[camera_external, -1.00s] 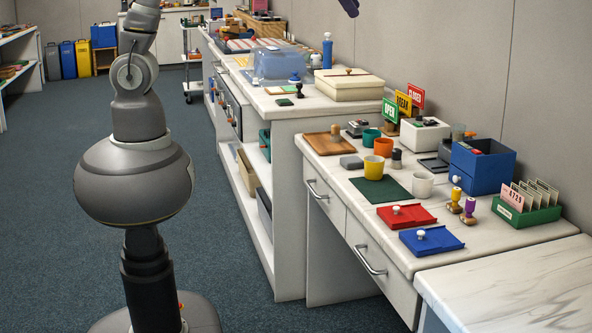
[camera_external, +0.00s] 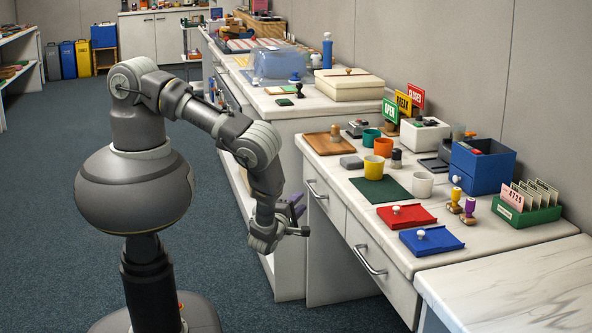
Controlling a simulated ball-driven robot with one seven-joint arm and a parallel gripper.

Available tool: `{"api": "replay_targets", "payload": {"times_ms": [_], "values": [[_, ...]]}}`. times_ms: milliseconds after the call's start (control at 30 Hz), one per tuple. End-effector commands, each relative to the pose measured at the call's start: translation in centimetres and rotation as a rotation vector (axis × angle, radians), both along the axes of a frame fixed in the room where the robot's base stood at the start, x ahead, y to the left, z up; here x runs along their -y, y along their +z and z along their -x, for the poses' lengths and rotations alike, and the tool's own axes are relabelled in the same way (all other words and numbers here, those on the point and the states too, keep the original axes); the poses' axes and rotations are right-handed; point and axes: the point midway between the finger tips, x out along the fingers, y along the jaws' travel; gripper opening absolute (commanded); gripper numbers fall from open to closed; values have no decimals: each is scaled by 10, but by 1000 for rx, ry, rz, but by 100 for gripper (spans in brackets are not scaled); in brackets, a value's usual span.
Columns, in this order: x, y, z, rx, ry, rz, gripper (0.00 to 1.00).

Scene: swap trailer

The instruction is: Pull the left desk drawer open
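The left desk drawer (camera_external: 331,204) is shut, flush with the white desk front. Its curved metal handle (camera_external: 317,190) is in plain view. My gripper (camera_external: 299,215) is in front of this drawer, a little left of and lower than the handle in the picture. Its fingers are spread apart and empty, pointing toward the desk. I see no contact with the handle, though the exact gap in depth is hard to tell.
The right desk drawer (camera_external: 385,275) is shut, with its own handle (camera_external: 369,260). The desk top holds a green mat (camera_external: 380,190), cups, red and blue pads and stamps. A taller counter (camera_external: 290,155) stands left of the desk. The blue carpet (camera_external: 50,220) is clear.

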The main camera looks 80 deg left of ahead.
Motion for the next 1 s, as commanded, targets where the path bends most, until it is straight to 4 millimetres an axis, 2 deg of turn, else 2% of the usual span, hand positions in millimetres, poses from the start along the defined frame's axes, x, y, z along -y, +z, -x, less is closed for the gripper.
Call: {"api": "replay_targets", "payload": {"times_ms": [400, 533, 767, 800, 967, 1000], "values": [[-46, 7, -45, -2, 0, -2, 38], [-53, 9, -51, -2, -1, -2, 38], [-54, 10, -53, -1, -1, -2, 38], [-54, 10, -52, -1, -1, -2, 36], [-54, 10, -52, -2, 0, -1, 0], [-54, 10, -52, -2, 0, -1, 0]]}}
